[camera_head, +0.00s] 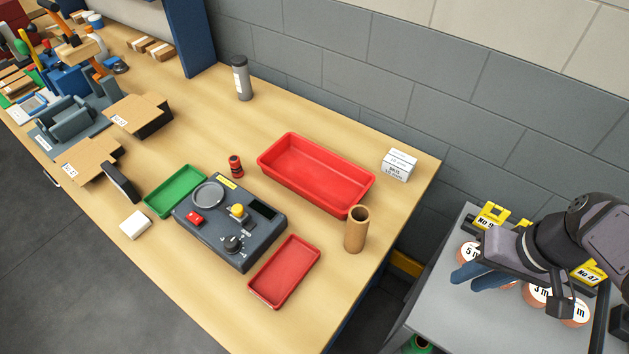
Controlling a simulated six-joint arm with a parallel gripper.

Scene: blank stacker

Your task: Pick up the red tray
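A shallow red tray (284,272) lies flat on the wooden table near its front edge, right of a dark control box. It looks empty. A larger, deeper red bin (345,204) stands further back, also empty. My gripper (479,274) is at the far right, above a grey surface beside the table and well apart from both red things. Its blue-grey finger parts point left. I cannot tell how far apart the fingers are, and nothing is clearly held.
The control box (259,238) with knobs stands left of the shallow tray, with a green tray (175,191) beyond it. A brown cylinder (357,231) and a white box (399,165) stand at right. Grey surface (440,307) holds labelled round pieces. A wall runs behind.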

